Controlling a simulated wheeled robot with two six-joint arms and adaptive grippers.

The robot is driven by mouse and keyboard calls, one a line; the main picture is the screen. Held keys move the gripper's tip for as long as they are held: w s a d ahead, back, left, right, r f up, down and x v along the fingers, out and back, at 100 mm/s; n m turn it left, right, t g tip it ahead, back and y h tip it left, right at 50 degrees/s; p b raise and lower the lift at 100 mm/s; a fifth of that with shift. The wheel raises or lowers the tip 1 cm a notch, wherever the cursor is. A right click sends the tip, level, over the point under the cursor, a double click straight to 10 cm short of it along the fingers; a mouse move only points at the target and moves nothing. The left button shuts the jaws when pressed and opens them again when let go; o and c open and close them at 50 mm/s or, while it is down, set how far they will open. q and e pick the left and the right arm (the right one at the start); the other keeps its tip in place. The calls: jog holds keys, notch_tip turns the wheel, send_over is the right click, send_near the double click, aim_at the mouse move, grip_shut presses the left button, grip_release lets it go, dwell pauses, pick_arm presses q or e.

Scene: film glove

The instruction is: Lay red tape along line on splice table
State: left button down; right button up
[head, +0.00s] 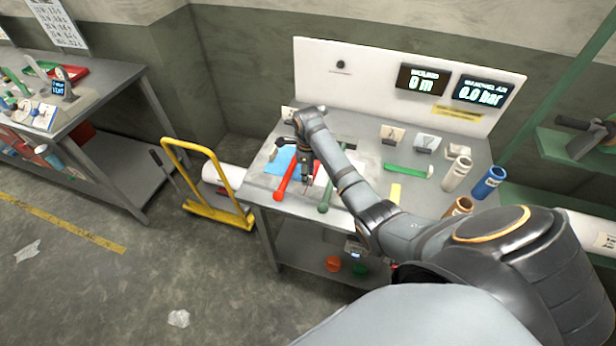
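The splice table (375,158) is a grey bench with a white back panel. My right arm reaches across it from the right. My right gripper (305,178) points down over the left part of the table top, between a red bar-like thing (284,183) and a green one (325,198). Its fingers are small and dark, and I cannot tell whether they are open, shut or holding something. A blue patch (279,161) lies left of the gripper. I cannot make out a roll of red tape or the line; the arm covers part of the table top. My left gripper is out of view.
Another green tool (408,171), a yellow piece (395,193), a white roll (457,173) and a blue roll (488,183) are on the table's right. A yellow trolley (218,213) stands left of the table. The back panel (330,85) bounds the rear.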

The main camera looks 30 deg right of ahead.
notch_tip(320, 180, up, 10)
dwell(0.7)
